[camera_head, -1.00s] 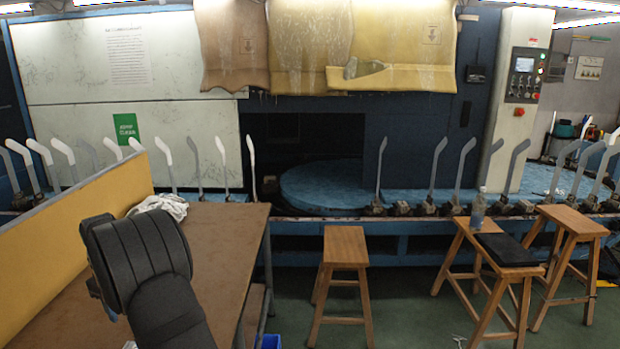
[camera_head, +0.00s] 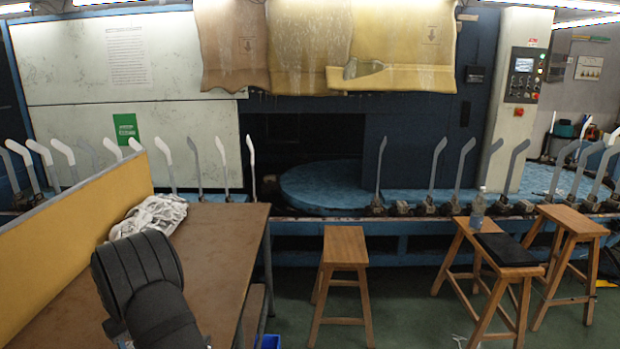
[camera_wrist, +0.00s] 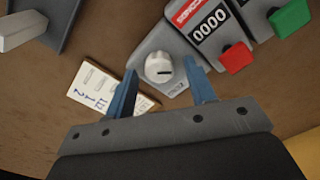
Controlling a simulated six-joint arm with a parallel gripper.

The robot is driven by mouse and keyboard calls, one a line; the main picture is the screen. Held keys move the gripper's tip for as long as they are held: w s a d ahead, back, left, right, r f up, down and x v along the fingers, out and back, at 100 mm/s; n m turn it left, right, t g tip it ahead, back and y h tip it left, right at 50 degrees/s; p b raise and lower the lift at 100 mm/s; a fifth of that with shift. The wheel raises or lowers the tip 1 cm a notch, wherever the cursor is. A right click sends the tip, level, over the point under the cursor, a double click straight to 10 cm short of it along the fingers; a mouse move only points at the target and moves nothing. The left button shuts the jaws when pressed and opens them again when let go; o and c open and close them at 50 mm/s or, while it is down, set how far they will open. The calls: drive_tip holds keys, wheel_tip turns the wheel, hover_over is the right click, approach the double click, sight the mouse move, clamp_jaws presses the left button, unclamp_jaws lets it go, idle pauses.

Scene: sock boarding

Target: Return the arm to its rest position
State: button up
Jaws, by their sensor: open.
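In the head view my black arm stands over the left end of the brown table (camera_head: 225,235), and the gripper is hidden there.
A grey counter reading 0000 (camera_wrist: 208,22) and a device with a green button (camera_wrist: 291,20) lie close by. A white cloth bundle (camera_head: 150,217) lies by the yellow partition (camera_head: 80,220). A wooden stool (camera_head: 345,248) stands right of the table. Upright sock forms (camera_head: 380,165) line the blue machine.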

drive_tip(key=m, duration=0.7)
drive_tip(key=shift+d, duration=0.1)
drive_tip(key=m, duration=0.6)
drive_tip(key=shift+d+m, duration=0.1)
drive_tip(key=shift+m, duration=0.3)
